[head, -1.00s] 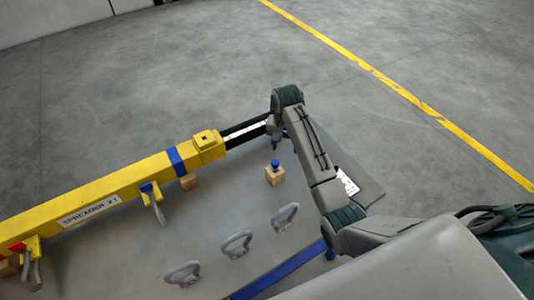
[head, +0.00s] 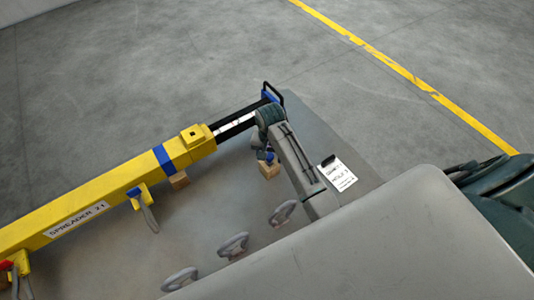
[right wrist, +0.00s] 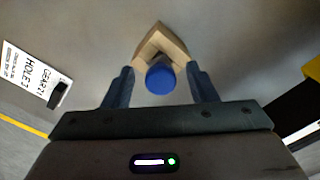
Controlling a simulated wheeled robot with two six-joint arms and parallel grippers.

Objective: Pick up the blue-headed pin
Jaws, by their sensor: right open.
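The blue-headed pin stands in a small wooden block (head: 268,172) on the grey table. In the right wrist view its round blue head (right wrist: 160,80) lies between my two fingers, in front of the block (right wrist: 158,42). My right gripper (right wrist: 160,70) is open, with a finger on each side of the head and a gap showing on both sides. In the head view my right gripper (head: 265,155) is right at the pin and partly covers it. My left gripper is in neither view.
A yellow spreader beam (head: 110,196) with a blue band lies left of the pin. Several grey shackles (head: 233,245) lie on the table in front. A white paper card (head: 337,175) lies to the right.

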